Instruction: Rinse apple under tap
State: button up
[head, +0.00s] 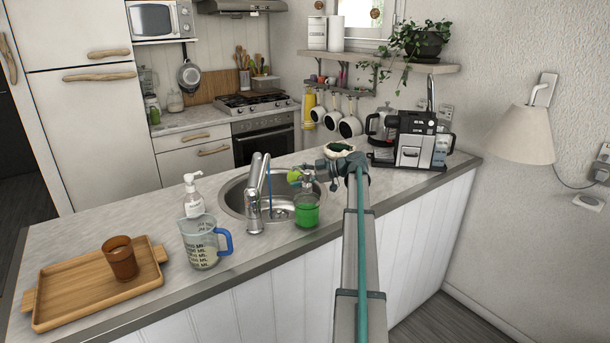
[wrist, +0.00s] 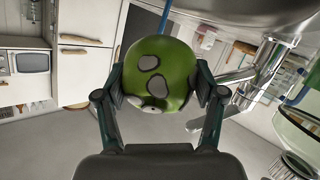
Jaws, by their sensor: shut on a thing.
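The green apple (wrist: 160,75) has several grey patches and sits between both fingers of my gripper (wrist: 160,100) in the wrist view. In the head view the apple (head: 294,177) is held above the right side of the sink (head: 232,195), partly hidden by my gripper (head: 302,178). The silver tap (head: 254,190) stands at the sink's front edge. A thin blue stream (head: 270,182) falls from it into the basin, left of the apple in the head view. The stream (wrist: 166,16) also shows at the top of the wrist view, beyond the apple; I see no clear contact.
A green soap bottle (head: 307,211) stands close by the sink's right front. A white pump bottle (head: 193,196) and a measuring jug (head: 201,246) stand left. A wooden tray (head: 70,309) holds a brown cup (head: 121,260). A coffee machine (head: 415,142) stands at the right.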

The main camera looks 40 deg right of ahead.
aim_at(289, 176)
jog(key=shift+w+a+p, duration=0.65)
jog(key=shift+w+a, duration=0.35)
jog(key=shift+w, duration=0.25)
jog(key=shift+r+b+x, duration=0.15)
jog(key=shift+b+x, duration=0.6)
jog(key=shift+x, duration=0.5)
jog(key=shift+r+b+x, duration=0.15)
jog(key=shift+b+x, duration=0.6)
jog(key=shift+x, duration=0.5)
jog(key=shift+w, duration=0.1)
jog(key=shift+w+d, duration=0.1)
jog(key=shift+w, duration=0.05)
jog(key=shift+w+d+b, duration=0.25)
jog(key=shift+d+b, duration=0.1)
jog(key=shift+b, duration=0.3)
jog(key=shift+s+a, duration=0.15)
jog(key=shift+s+a+b, duration=0.25)
jog(key=shift+a+b, duration=0.1)
jog(key=shift+b, duration=0.15)
